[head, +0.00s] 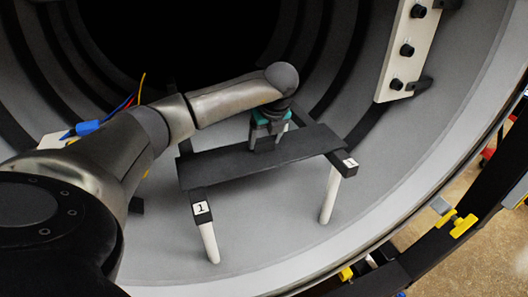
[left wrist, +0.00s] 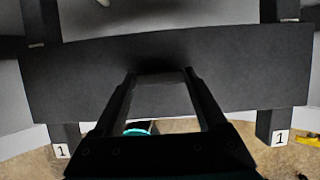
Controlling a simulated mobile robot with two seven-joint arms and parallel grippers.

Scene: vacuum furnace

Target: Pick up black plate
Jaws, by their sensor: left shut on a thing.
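The black plate (head: 215,166) is a long flat slab lying across two dark bars of a rack inside the round furnace chamber. It also spans most of the left wrist view (left wrist: 235,65). My left gripper (head: 265,146) points down at the middle of the plate and is shut on it. In the left wrist view my gripper (left wrist: 160,76) reaches onto the plate from its near edge. The exact contact of the fingertips is hard to see. Whether the plate is clear of the bars cannot be told. My right gripper does not show.
The rack's dark bars carry labels marked 1 (head: 201,208) and stand on white posts (head: 328,194). A pale panel with black knobs (head: 406,50) is on the chamber wall at upper right. Yellow clamps (head: 463,225) sit outside the rim. A blue connector with wires (head: 88,128) is at left.

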